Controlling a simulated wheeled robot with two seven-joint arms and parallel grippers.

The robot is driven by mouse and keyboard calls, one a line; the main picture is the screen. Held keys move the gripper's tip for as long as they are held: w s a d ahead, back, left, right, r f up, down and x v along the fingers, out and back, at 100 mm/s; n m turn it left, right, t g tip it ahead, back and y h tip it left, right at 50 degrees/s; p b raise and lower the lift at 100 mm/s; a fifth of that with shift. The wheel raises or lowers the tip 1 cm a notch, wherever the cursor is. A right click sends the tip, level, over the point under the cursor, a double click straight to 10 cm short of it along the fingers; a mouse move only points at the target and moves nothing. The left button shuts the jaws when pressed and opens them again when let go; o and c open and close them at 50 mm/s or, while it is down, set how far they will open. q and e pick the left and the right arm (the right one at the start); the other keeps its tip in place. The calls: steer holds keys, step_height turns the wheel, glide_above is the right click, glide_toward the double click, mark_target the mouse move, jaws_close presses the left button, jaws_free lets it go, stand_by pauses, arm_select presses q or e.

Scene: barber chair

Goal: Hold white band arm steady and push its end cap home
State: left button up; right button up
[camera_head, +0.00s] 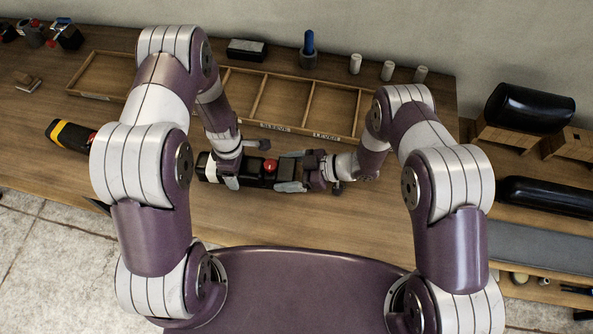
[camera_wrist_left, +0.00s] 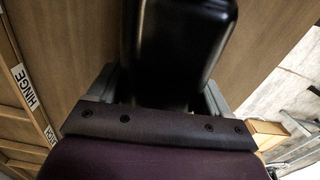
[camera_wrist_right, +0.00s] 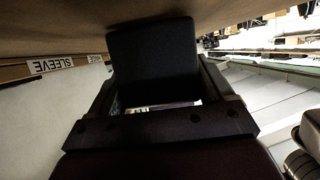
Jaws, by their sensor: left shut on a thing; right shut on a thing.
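The white band arm (camera_head: 250,172), a long black armrest, lies on the bench in the middle of the head view. A red knob (camera_head: 270,165) sits on top of it, and a pale patch shows near its left end. My left gripper (camera_head: 228,168) is shut on its left part; in the left wrist view the glossy black arm (camera_wrist_left: 180,45) stands between the fingers. My right gripper (camera_head: 291,172) is shut at the right end, on a matte dark block (camera_wrist_right: 155,55), seemingly the end cap. Whether the cap is flush with the arm is hidden.
A wooden divided tray (camera_head: 282,127) with labelled compartments lies behind the arm. A yellow-banded arm (camera_head: 72,135) lies at left. Black pads on wooden blocks (camera_head: 528,107) stand at right. Small white cylinders (camera_head: 388,70) and a blue-handled tool (camera_head: 308,48) stand at the back.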

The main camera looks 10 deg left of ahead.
arm_select(q)
steer(key=shift+d, duration=0.15)
arm_select(e)
steer(key=o, duration=1.4)
steer(key=v, duration=1.2)
